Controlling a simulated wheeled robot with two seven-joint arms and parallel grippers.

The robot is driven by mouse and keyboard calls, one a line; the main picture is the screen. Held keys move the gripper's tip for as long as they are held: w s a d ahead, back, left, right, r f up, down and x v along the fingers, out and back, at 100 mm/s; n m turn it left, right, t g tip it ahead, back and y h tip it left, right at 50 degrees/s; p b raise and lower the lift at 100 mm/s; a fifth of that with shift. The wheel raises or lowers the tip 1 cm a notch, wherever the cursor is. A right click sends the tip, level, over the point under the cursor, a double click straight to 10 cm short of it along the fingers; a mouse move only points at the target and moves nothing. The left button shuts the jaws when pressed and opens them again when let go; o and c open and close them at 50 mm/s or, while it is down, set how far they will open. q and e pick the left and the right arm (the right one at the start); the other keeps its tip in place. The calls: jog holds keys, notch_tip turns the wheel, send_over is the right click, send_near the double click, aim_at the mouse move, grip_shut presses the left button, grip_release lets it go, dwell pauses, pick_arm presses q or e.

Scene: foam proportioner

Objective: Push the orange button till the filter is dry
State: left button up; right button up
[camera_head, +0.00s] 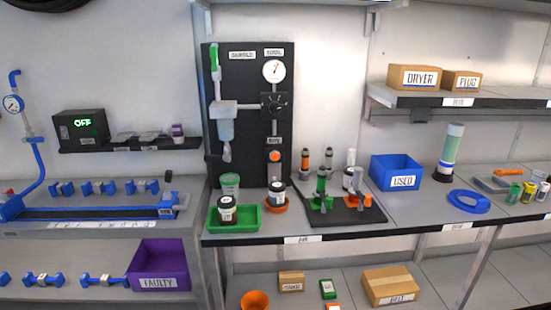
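The orange button (275,156) sits on a grey box low on the right side of the upright black panel (250,75). A small label is just above it. On the panel's left side a grey housing with a translucent bowl (226,130) hangs under a green-handled part; this looks like the filter. I cannot tell whether it is wet or dry. A round gauge (274,70) and a black knob (274,106) are above the button. Neither of my grippers is in view, and nothing touches the button.
Below the panel are a green tray (248,218) with a jar and a jar on an orange dish (277,208). A black mat (345,215) with several tools is to the right. A blue USED bin (396,172) stands further right. The space in front of the button looks free.

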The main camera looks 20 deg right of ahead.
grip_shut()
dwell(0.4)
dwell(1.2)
